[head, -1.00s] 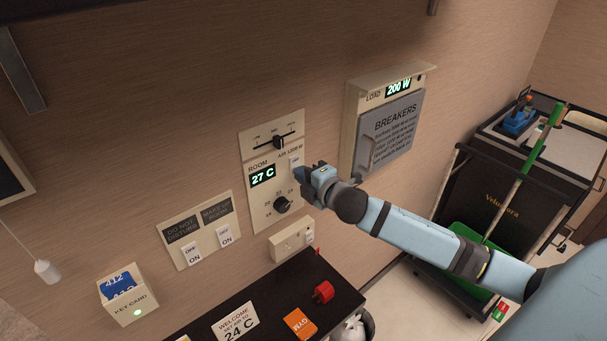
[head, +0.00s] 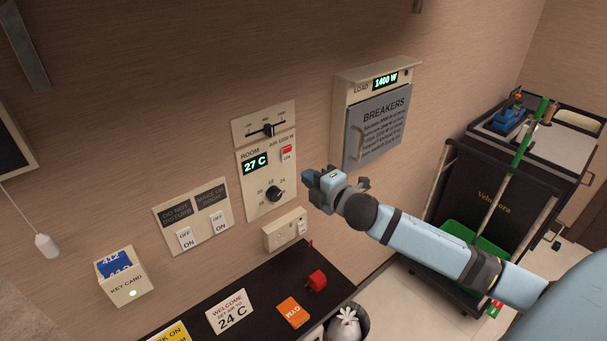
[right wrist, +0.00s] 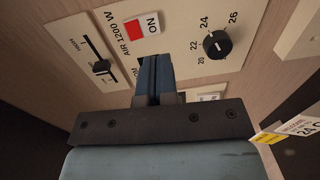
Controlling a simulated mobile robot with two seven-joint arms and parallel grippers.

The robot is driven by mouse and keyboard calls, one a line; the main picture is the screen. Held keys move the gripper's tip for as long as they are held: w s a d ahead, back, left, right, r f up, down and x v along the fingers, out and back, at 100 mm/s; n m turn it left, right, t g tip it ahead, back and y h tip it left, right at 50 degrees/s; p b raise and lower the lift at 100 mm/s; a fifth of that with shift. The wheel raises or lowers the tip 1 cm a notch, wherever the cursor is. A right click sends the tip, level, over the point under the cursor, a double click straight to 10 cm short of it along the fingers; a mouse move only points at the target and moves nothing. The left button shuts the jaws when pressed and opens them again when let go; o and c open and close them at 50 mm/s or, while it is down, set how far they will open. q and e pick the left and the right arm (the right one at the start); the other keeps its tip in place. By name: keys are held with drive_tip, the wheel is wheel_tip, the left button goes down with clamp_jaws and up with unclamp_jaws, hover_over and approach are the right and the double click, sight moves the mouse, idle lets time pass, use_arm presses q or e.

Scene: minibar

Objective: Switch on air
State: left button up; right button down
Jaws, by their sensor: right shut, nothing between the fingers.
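The room air panel (head: 255,207) is on the wall, with a display (head: 256,163) reading 27 C and a black round dial (head: 275,194). Its air switch (head: 287,152), marked AIR 1200 W, shows a red upper part and ON below. The air switch (right wrist: 141,27) also shows in the right wrist view, red beside the word ON. My right gripper (head: 306,178) is shut and empty, just right of the panel and apart from the switch. In the right wrist view its closed fingers (right wrist: 154,75) point toward the panel. My left gripper is not in view.
The breaker box (head: 376,125) on the right has a load display (head: 385,80) reading 1400 W. A slider plate (head: 250,130) is above the air panel. A socket (head: 285,230) and a dark counter (head: 262,275) are below. A cart (head: 490,190) stands at right.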

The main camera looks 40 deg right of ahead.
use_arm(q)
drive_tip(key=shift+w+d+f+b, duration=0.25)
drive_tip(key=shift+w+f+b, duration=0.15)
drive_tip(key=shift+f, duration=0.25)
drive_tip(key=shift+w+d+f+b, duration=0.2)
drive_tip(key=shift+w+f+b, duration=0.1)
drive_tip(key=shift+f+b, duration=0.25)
use_arm(e)
drive_tip(key=s+f, duration=0.1)
drive_tip(key=s, duration=0.5)
drive_tip(key=shift+s+d+f, duration=0.25)
drive_tip(key=shift+s+d, duration=0.1)
drive_tip(key=shift+d, duration=0.1)
drive_tip(key=shift+w, duration=0.1)
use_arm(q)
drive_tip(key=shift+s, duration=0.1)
use_arm(e)
drive_tip(key=s+a+f+m+g, duration=0.2)
drive_tip(key=s+a+f+m, duration=0.3)
drive_tip(key=f, duration=0.4)
drive_tip(key=s+a+f+m+g+y, duration=0.1)
drive_tip(key=s+a+f+m+g, duration=0.1)
drive_tip(key=s+a+f+m, duration=0.3)
drive_tip(key=s+a+f+m+g, duration=0.2)
drive_tip(key=s+a+f+m, duration=0.4)
drive_tip(key=f, duration=0.8)
drive_tip(key=shift+s+a+y, duration=0.3)
drive_tip(key=shift+s+a, duration=0.8)
drive_tip(key=shift+a, duration=0.15)
